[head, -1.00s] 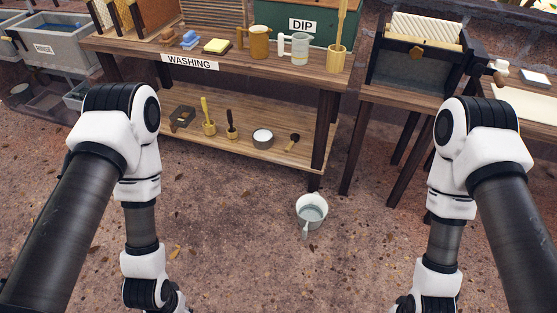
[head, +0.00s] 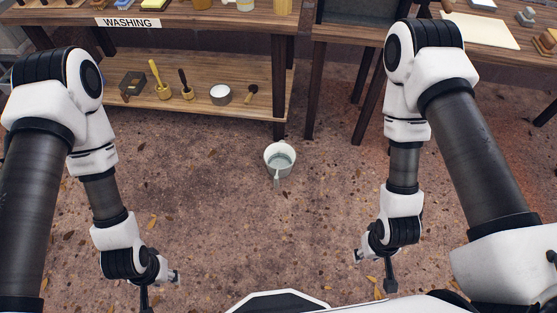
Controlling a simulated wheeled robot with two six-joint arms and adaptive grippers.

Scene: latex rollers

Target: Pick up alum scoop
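A small dark scoop or spoon (head: 251,92) lies on the lower shelf of the washing table, right of a round grey bowl (head: 220,95). A white bucket (head: 272,151) stands on the ground with a pale handle (head: 277,178) over its near rim. I cannot tell for sure which of these is the alum scoop. My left gripper (head: 160,288) is low at the bottom left, its fingers spread apart and empty. My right gripper (head: 374,272) is low at the right, also spread and empty. Both are well short of the shelf and the bucket.
The lower shelf (head: 180,118) also holds a dark box (head: 133,85) and two small pots with brushes (head: 161,91) (head: 187,92). Table legs (head: 279,100) stand behind the bucket. Another table (head: 500,32) is at the right.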

